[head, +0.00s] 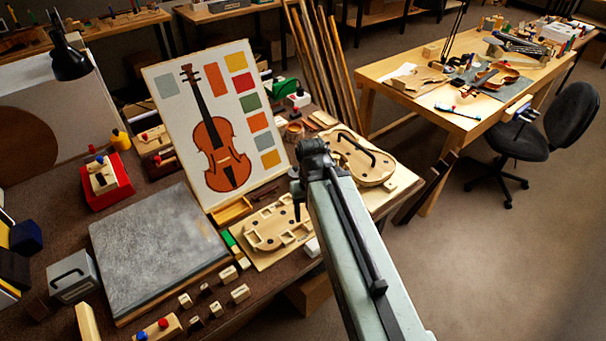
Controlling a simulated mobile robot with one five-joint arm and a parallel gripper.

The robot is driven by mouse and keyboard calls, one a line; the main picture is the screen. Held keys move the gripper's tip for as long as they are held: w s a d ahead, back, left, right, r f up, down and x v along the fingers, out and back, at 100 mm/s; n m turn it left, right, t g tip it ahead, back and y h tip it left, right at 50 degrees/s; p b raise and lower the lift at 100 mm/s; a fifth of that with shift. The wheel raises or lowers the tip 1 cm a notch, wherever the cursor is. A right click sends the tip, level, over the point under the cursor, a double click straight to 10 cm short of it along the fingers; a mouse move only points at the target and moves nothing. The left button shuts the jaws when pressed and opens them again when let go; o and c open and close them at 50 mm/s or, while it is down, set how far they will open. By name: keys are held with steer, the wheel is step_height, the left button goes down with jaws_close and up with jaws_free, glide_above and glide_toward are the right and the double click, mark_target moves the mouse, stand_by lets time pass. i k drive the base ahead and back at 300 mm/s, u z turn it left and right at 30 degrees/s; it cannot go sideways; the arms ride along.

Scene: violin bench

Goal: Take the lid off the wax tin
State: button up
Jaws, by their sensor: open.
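I cannot pick out the wax tin or its lid with certainty. A small round brownish container (294,132) stands on the bench behind my arm's end, and it is too small to tell whether it is the tin or has a lid on. My gripper (297,212) points down at the end of my pale green arm, above the light wooden violin-shaped form. It looks open and empty, apart from the round container. My arm hides part of the bench under and right of it.
A violin picture board (165,100) leans upright left of my gripper. A wooden violin-shaped form (265,235) lies below it, and a handled violin-shaped board (358,160) lies to the right. A grey slab (155,245) and small wooden blocks (240,293) occupy the front left.

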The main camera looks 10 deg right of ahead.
mark_target(293, 172)
steer(key=u, duration=3.6)
steer(key=k, duration=1.25)
steer(key=z, duration=1.6)
steer(key=i, duration=1.05)
